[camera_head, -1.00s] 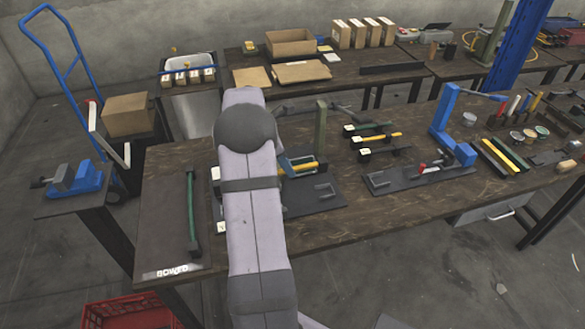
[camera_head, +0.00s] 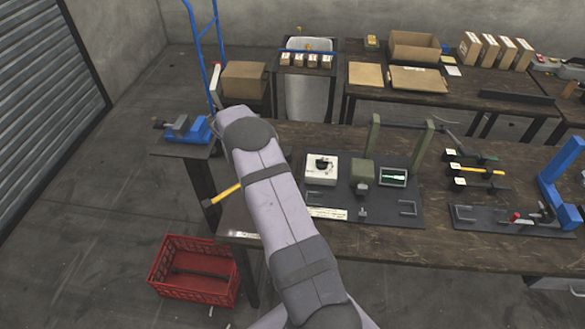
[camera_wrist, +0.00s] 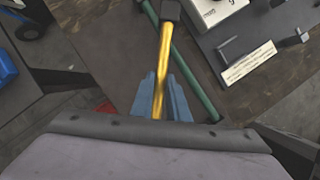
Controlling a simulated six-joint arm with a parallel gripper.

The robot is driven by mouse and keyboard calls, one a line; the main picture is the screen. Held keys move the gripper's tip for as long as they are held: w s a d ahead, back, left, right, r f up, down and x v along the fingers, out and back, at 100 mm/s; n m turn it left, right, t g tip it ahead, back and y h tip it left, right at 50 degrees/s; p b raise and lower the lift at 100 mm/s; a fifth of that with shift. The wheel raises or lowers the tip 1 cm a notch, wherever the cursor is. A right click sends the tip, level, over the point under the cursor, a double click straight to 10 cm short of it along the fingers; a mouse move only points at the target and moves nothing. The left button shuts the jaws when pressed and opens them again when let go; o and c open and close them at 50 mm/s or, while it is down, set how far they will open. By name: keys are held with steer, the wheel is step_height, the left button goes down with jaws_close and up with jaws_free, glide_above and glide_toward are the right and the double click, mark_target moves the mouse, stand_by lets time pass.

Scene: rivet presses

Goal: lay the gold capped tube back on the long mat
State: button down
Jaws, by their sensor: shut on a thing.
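The gold tube (camera_wrist: 163,60) with a dark cap (camera_wrist: 170,10) is held between my gripper's blue fingers (camera_wrist: 161,98) in the wrist view. In the head view the tube (camera_head: 224,193) sticks out left of my arm, over the table's left end. My arm hides my gripper there. A green tube (camera_wrist: 191,72) lies below and beside the gold one in the wrist view, with a visible gap along part of it. The long mat at the left end is mostly hidden by my arm; its white lettering (camera_head: 245,235) shows at the front edge.
A press station (camera_head: 430,208) with a white box and a small lit green display stands right of my arm. A red crate (camera_head: 195,270) sits on the floor, and a blue vise (camera_head: 187,130) stands at the left.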

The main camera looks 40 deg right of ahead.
steer(key=w+r+n+t+y, duration=0.1)
steer(key=w+r+n+t, duration=0.1)
steer(key=w+n, duration=0.5)
steer(key=shift+w+d+r+n+t, duration=0.15)
steer(key=shift+w+r+n+t, duration=0.25)
steer(key=shift+r+n, duration=0.2)
steer(key=shift+f+b, duration=2.05)
steer(key=shift+f, duration=1.95)
steer(key=shift+f+b, duration=0.4)
steer(key=shift+f, duration=0.2)
steer(key=c, duration=1.6)
jaws_free()
steer(key=shift+c, duration=0.2)
